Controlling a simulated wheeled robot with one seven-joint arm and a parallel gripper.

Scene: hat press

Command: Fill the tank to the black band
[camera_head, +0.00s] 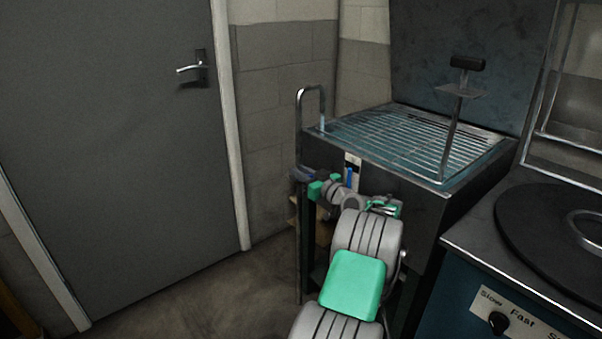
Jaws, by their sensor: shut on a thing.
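The tank (388,186) is a dark metal box with a grated top, standing right of the door. A pale gauge plate (353,159) on its front carries a blue column (349,177); a dark mark near its top is too small to make out surely. A pale blue streak, seemingly water, shows under the spout (323,121). My gripper (306,180) is shut on a small dark tap handle (301,174) on the pipe, partly hidden by the jaws.
A black-handled rod with a plate (460,91) stands over the grate (400,135). A blue cabinet (490,280) with a round dark plate and a speed knob (498,322) is at right. A grey door (120,140) is at left; the floor (215,295) before it is clear.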

